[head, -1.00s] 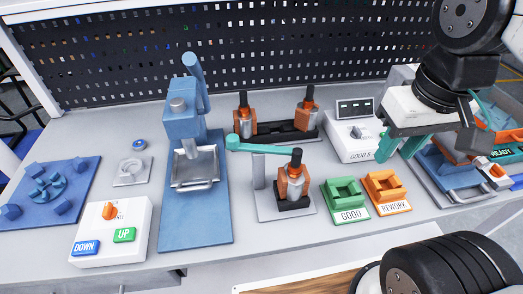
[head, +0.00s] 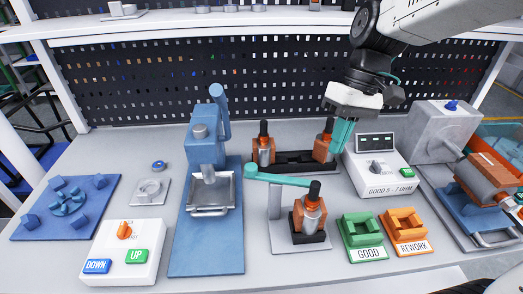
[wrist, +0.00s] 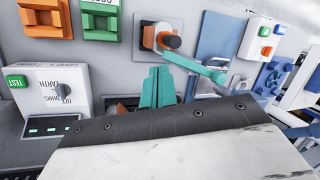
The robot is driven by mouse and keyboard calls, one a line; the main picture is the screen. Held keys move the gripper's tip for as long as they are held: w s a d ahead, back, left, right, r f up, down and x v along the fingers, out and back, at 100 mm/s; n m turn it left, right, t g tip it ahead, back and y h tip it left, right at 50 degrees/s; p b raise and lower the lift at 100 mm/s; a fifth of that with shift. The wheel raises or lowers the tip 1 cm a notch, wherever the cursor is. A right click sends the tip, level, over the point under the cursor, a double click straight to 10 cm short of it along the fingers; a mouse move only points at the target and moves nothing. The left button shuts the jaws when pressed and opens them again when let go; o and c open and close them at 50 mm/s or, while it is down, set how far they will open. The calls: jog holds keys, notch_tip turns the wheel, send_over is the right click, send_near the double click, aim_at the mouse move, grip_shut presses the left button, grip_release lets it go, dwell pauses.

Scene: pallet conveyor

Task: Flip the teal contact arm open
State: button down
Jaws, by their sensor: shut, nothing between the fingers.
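The teal contact arm (head: 277,178) is a bar with a round knob at its left end. It lies roughly level on top of the grey post of a small test stand (head: 277,235), reaching left from near the orange clamp. The clamp (head: 310,213) with a black top stands upright on the stand. In the wrist view the contact arm (wrist: 190,64) runs right from the clamp, just beyond my fingertips. My gripper (head: 341,135) has teal fingers, shut and empty, above the back of the bench, right of the contact arm and apart from it. The fingers also show in the wrist view (wrist: 158,72).
A black rack (head: 293,168) with two orange-and-silver pieces stands behind the arm. The meter box (head: 378,178) is right. GOOD (head: 363,240) and REWORK (head: 406,232) holders sit front right. A blue press (head: 207,235) stands close left of the arm's knob.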

aim_at(279, 176)
jog(key=w+a+r+n+y, duration=0.1)
jog(key=w+a+n+y, duration=0.2)
jog(key=w+a+n, duration=0.5)
jog(key=w+n, duration=0.1)
jog(key=w, duration=0.3)
jog(key=shift+n+y, duration=0.4)
jog(key=s+a+f, duration=0.6)
jog(key=a+f, duration=0.1)
jog(key=f, duration=0.1)
